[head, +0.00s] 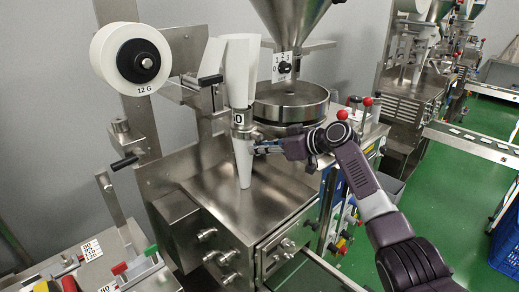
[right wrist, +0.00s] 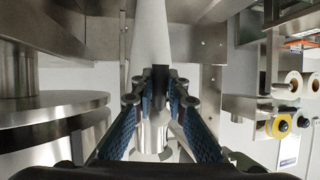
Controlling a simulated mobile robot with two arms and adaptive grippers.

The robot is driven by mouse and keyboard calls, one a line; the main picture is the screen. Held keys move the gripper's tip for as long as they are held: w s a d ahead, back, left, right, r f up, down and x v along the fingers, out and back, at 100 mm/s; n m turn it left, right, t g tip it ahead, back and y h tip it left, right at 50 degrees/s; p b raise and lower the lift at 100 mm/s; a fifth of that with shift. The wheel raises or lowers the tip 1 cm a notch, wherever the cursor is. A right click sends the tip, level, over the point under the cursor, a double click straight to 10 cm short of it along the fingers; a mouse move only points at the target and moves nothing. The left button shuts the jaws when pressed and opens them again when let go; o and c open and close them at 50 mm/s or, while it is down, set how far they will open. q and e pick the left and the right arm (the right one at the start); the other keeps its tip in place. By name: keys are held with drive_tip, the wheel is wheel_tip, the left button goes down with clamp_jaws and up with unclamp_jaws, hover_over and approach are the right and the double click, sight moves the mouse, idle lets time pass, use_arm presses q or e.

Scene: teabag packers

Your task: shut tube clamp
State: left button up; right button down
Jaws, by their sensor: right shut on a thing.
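The tube clamp (head: 240,133) is a metal collar around the white forming tube (head: 243,165) on the packing machine. My right gripper (head: 262,147) reaches it from the right. In the right wrist view, its blue-padded fingers (right wrist: 160,100) are closed on a small dark part, the clamp lever (right wrist: 160,76), just in front of the tube (right wrist: 150,38). The fingers hide much of the lever and collar, so I cannot tell whether the clamp is fully shut. My left gripper is not in view.
A steel hopper (head: 291,18) and round pan (head: 290,104) stand behind my right gripper. A white film roll (head: 130,58) is at the upper left. The machine's steel top (head: 215,180) is bare below the tube. More machines stand at the back right.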

drive_tip(key=shift+f, duration=0.15)
drive_tip(key=c, duration=1.9)
unclamp_jaws()
drive_tip(key=v, duration=1.2)
